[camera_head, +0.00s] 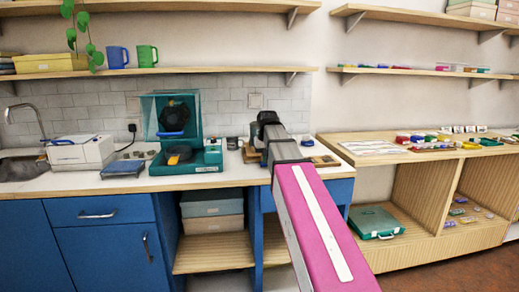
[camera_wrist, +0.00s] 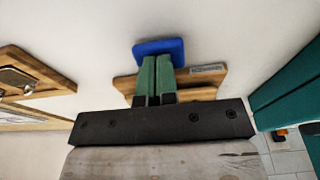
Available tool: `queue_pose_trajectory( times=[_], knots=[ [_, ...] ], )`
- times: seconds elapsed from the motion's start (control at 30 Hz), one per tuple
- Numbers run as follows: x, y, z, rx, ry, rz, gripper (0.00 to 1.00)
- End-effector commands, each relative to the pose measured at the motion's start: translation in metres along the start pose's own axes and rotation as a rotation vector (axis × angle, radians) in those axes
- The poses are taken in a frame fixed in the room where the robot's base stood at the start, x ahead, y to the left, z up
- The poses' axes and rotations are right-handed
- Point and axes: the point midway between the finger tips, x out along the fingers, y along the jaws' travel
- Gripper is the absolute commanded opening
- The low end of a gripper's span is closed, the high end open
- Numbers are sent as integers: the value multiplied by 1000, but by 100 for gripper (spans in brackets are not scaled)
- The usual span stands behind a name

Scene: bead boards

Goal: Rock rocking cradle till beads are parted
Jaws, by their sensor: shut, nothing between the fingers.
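In the wrist view my gripper (camera_wrist: 156,62) is shut and empty, its two green fingers side by side. The fingertips overlap a blue pad (camera_wrist: 158,46) in the picture; I cannot tell if they touch it. The pad adjoins a wooden base (camera_wrist: 203,79) with a small label, probably the rocking cradle. My fingers and the dark gripper body hide the middle of this base. No beads can be made out on it. In the head view my pink arm and wrist cover this part of the counter, and the fingers are hidden.
A wooden board with a metal fitting (camera_wrist: 17,78) lies left in the wrist view. A teal machine (camera_head: 188,168) stands left of my arm in the head view, beside a white box-shaped device (camera_head: 82,153). A wooden bench (camera_head: 400,155) with coloured pieces is at right.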

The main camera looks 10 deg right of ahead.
Motion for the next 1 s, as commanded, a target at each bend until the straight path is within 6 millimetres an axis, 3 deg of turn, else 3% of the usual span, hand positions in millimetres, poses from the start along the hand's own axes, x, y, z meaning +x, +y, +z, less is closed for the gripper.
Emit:
queue_pose_trajectory(
  times=[0.27, 1.0],
  knots=[
    [-2, 0, 0, 0, 0, 0, 0],
    [-47, 0, -10, 0, 0, 0, 0]
  ],
)
